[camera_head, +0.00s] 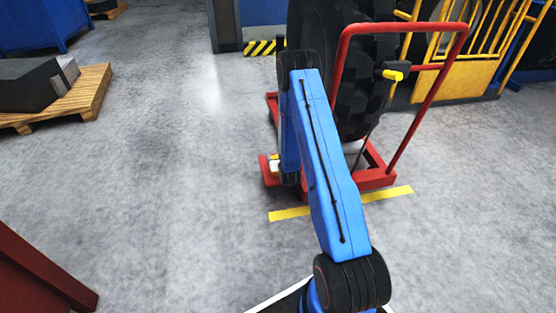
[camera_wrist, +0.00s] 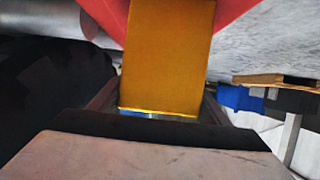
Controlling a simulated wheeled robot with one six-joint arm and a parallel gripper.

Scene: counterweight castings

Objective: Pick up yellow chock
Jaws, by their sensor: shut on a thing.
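The yellow chock (camera_wrist: 167,55) fills the upper middle of the wrist view as a plain orange-yellow block. My gripper (camera_wrist: 160,108) is shut on it, with the dark jaws at its lower end. In the head view only a small yellow bit of the chock (camera_head: 274,156) shows beside my blue arm, low by the left side of the red tyre cart (camera_head: 377,180). My arm hides most of the gripper there. I cannot tell whether the chock touches the cart or the floor.
A large black tyre (camera_head: 360,85) stands on the cart, under its red tubular handle. A yellow floor strip (camera_head: 290,213) runs in front. A wooden pallet (camera_head: 92,95) with a dark block is at the left. The floor between is clear.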

